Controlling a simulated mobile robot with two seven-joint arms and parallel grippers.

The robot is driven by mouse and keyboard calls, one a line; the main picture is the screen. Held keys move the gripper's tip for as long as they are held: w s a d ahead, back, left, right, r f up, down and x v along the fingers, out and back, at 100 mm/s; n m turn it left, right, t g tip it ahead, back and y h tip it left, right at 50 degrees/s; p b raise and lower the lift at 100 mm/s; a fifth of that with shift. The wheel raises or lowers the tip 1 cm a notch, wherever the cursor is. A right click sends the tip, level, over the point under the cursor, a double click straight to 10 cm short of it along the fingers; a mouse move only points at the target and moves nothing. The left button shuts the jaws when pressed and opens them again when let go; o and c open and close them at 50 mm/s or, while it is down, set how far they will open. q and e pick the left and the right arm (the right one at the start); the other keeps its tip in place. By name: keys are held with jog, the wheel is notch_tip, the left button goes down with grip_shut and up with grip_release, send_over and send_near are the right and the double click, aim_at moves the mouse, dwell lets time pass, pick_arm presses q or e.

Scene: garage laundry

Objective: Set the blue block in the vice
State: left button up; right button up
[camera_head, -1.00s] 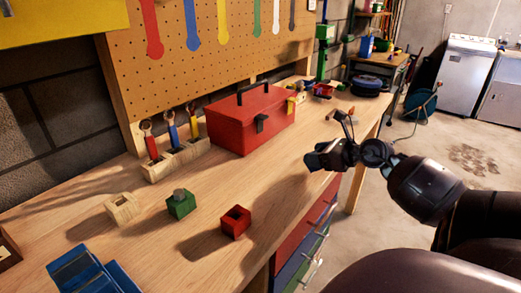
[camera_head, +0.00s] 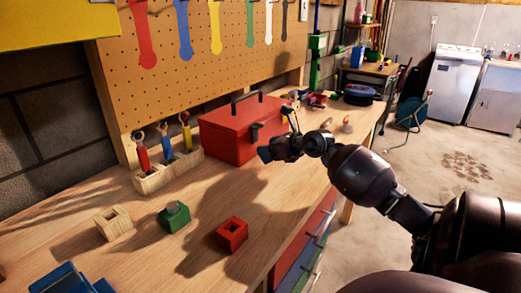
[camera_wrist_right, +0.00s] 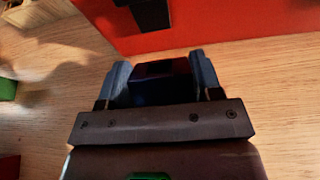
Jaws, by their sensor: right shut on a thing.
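The blue block (camera_wrist_right: 158,72) shows dark blue between the two fingers of my right gripper (camera_wrist_right: 161,78) in the right wrist view. That gripper is shut on it. In the head view my right gripper (camera_head: 273,152) hangs above the bench, in front of the red toolbox's right end. The block is hard to tell from the dark fingers there. A blue device (camera_head: 68,281), likely the vice, is cut off at the bottom left corner, so its jaws are not clear. My right gripper is well to the right of it. My left gripper is not in view.
A red toolbox (camera_head: 231,135) stands near the pegboard, left of my gripper. A wooden block (camera_head: 113,223), a green block (camera_head: 173,217) and a red holed block (camera_head: 232,233) stand on the bench (camera_head: 200,195). A wooden rack (camera_head: 150,184) holds tools.

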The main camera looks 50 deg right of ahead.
aim_at(252, 149)
jog(key=shift+w+a, duration=0.1)
jog(key=shift+w, duration=0.4)
jog(key=x, duration=0.2)
jog(key=shift+w+f+b, duration=0.2)
jog(key=shift+w+b, duration=0.1)
jog(key=shift+b, duration=0.05)
jog(key=shift+s+f, duration=0.1)
jog(key=shift+f, duration=0.05)
